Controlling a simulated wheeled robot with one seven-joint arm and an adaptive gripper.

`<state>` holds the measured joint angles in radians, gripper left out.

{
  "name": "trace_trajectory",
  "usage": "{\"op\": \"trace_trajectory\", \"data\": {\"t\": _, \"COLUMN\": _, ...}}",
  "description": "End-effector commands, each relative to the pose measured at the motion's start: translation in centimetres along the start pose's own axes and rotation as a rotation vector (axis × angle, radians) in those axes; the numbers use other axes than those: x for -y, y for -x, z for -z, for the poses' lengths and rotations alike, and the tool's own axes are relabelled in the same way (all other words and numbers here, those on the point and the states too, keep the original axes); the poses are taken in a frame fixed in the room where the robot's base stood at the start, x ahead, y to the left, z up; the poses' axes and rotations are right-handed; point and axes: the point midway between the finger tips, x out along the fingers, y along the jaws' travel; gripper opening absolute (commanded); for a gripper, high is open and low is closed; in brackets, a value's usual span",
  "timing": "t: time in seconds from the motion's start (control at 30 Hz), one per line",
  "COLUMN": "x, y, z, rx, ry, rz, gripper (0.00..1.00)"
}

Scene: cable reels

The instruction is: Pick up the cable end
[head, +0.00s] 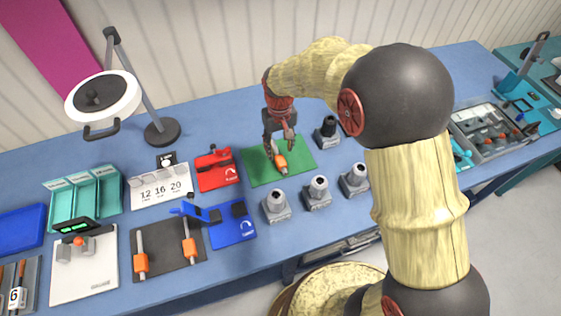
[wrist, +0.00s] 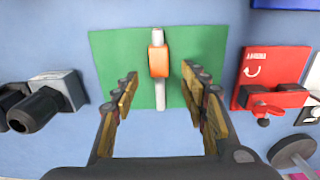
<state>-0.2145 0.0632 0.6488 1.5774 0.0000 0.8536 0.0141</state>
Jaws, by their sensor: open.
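The cable end is a short grey-white rod with an orange sleeve (wrist: 158,60), lying on a green mat (wrist: 120,55). In the head view the cable end (head: 281,161) shows on the green mat (head: 300,167), just below my gripper. My gripper (wrist: 158,95) is open, with one finger on each side of the rod's line in the wrist view. The fingers appear apart from the rod, and nothing is between them but the rod's lower end and the mat. In the head view my gripper (head: 279,147) points down over the mat and partly hides the cable end.
A red fixture (head: 216,169) stands left of the mat. Grey connector blocks (head: 276,205) stand in front of it, and a black-topped one (head: 327,131) is at its right. A blue fixture (head: 231,224) and a dark mat with orange-sleeved rods (head: 165,262) lie nearer left.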

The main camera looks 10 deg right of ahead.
Motion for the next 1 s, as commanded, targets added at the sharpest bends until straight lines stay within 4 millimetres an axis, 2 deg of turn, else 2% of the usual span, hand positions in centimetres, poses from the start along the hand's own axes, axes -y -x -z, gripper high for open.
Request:
{"op": "trace_trajectory", "data": {"t": 0.03, "x": 0.0, "y": -0.7, "z": -0.1, "rx": 0.002, "ry": 0.0, "rz": 0.0, "gripper": 0.44}}
{"op": "trace_trajectory", "data": {"t": 0.27, "x": -0.1, "y": -2.4, "z": -0.1, "rx": 0.0, "ry": -0.001, "rz": 0.0, "gripper": 0.44}}
{"op": "trace_trajectory", "data": {"t": 0.53, "x": -0.2, "y": -6.1, "z": -0.3, "rx": 0.001, "ry": -0.001, "rz": 0.0, "gripper": 0.44}}
{"op": "trace_trajectory", "data": {"t": 0.8, "x": -0.2, "y": -6.4, "z": -0.2, "rx": -0.001, "ry": 0.0, "rz": 0.0, "gripper": 0.43}}
{"op": "trace_trajectory", "data": {"t": 1.0, "x": -0.2, "y": -6.3, "z": -0.2, "rx": -0.001, "ry": 0.0, "rz": 0.0, "gripper": 0.32}}
